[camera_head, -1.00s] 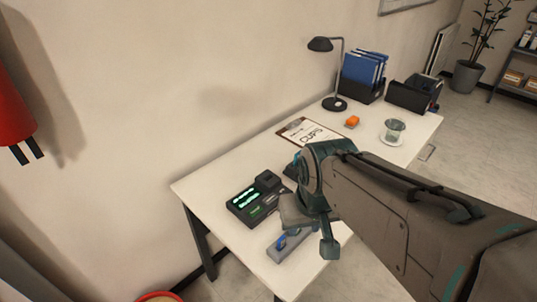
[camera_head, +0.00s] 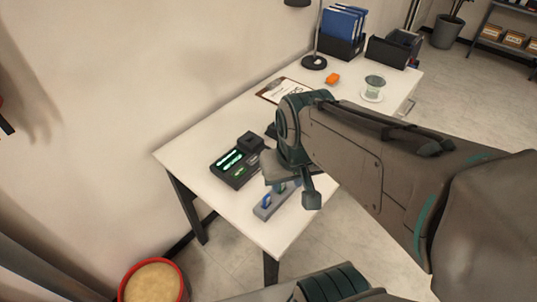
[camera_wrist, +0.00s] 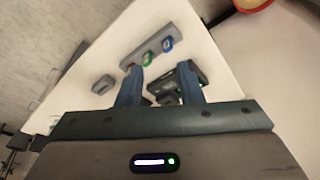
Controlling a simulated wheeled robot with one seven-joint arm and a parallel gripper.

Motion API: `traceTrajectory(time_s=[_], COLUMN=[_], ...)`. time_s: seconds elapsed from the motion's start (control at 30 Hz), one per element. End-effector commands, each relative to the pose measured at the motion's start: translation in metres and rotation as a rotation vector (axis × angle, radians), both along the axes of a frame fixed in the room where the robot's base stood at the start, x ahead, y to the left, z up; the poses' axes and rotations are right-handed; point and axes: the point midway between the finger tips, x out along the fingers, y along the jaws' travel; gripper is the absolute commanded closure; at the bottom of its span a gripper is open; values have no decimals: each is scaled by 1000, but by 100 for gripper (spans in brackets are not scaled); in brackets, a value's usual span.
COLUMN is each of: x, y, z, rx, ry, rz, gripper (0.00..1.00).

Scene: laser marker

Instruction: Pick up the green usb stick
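The green usb stick (camera_wrist: 147,58) stands in a grey holder (camera_wrist: 178,31) on the white table, between a blue stick (camera_wrist: 168,44) and a reddish one (camera_wrist: 129,67). My gripper (camera_wrist: 159,88) is open and empty. In the wrist view, its two fingers point toward the holder, with the green stick just beyond the left fingertip. In the head view, the holder (camera_head: 264,213) is at the table's near end, with a blue stick showing in it. My arm's end hangs over the holder's far part and hides the green stick there.
A black device with green lights (camera_head: 231,170) stands beside the holder. A small grey block (camera_wrist: 102,85) lies near the holder's other side. A clipboard, lamp, orange item (camera_head: 332,78) and glass (camera_head: 375,83) are farther back. A red-rimmed bin (camera_head: 153,282) stands on the floor.

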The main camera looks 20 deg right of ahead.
Motion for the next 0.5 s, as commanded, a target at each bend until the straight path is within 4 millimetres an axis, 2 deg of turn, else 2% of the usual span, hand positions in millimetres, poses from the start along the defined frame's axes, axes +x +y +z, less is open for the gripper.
traceTrajectory(time_s=[0.37,0.5], x=[0,5], y=[0,-1], z=[0,-1], rx=[0,-19], ry=[0,8], rz=[1,61], gripper=[65,65])
